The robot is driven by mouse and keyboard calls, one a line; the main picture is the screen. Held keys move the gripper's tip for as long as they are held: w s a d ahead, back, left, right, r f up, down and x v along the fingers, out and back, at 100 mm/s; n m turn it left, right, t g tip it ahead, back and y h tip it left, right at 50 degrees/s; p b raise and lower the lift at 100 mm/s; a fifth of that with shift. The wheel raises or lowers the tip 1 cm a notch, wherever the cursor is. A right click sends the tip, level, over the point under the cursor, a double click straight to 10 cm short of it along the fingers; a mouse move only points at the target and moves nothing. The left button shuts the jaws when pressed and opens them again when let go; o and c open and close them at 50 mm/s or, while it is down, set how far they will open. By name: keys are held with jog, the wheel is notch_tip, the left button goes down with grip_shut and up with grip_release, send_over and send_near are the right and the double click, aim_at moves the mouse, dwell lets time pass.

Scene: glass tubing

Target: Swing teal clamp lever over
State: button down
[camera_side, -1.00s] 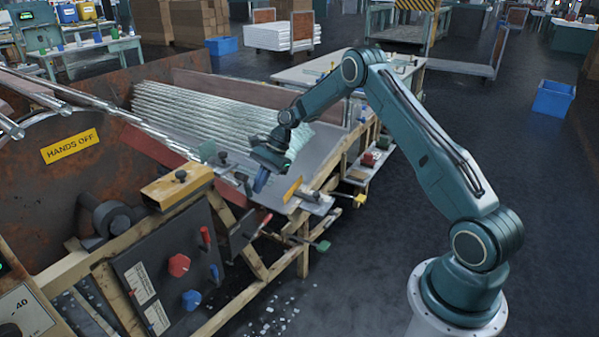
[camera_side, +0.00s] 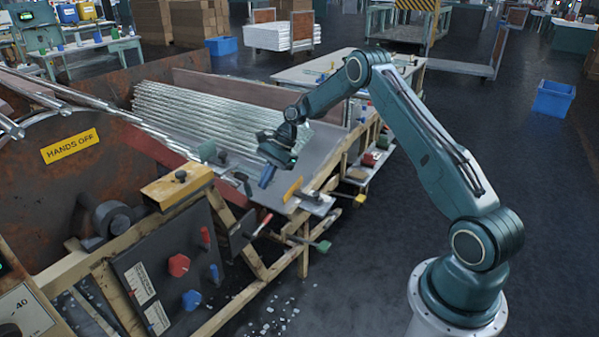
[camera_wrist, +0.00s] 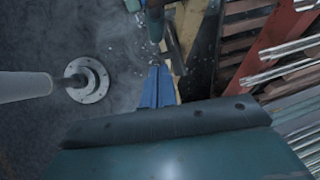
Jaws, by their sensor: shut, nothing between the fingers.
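A teal-green knob (camera_side: 323,246) on a short rod sticks out from the front of the wooden bench frame in the side view; I cannot tell for sure that it is the clamp lever. My gripper (camera_side: 266,179), with blue fingers, is above and left of this knob, apart from it, over the near end of the sloping grey bed. It is shut and empty. In the wrist view the blue fingers (camera_wrist: 157,78) are together, pointing up the picture. A teal upright part (camera_wrist: 155,22) shows just beyond their tips; contact cannot be judged.
Glass tubes (camera_side: 200,115) lie on the bed behind my gripper. A yellow plate (camera_side: 292,189) and a red-handled lever (camera_side: 264,223) are close by. A dark panel with red (camera_side: 179,265) and blue knobs stands at lower left. Open floor (camera_side: 370,270) lies to the right.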

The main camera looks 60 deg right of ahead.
jog(key=s+d+r, duration=0.2)
jog(key=d, duration=0.9)
jog(key=shift+s, duration=0.15)
jog(key=shift+d, duration=0.1)
jog(key=s+a+r+n+h, duration=0.1)
jog(key=s+a+r+n, duration=0.2)
jog(key=a+r, duration=0.4)
jog(key=s+a+r+n+t+h, duration=0.1)
jog(key=s+a+r+n, duration=0.15)
jog(key=a+r, duration=0.4)
jog(key=s+a+r+n+h, duration=0.1)
jog(key=s+a+r+n, duration=0.2)
jog(key=r, duration=0.7)
jog(key=s+a+r+n+t+h, duration=0.1)
jog(key=s+a+r+n, duration=0.1)
jog(key=s+a+n, duration=0.3)
jog(key=s+a+r+n+h, duration=0.1)
jog(key=s+a+r, duration=0.15)
jog(key=s, duration=0.55)
jog(key=s+a+f+n+t+h, duration=0.1)
jog(key=s+f+n, duration=0.3)
jog(key=s, duration=0.9)
jog(key=shift+f, duration=0.2)
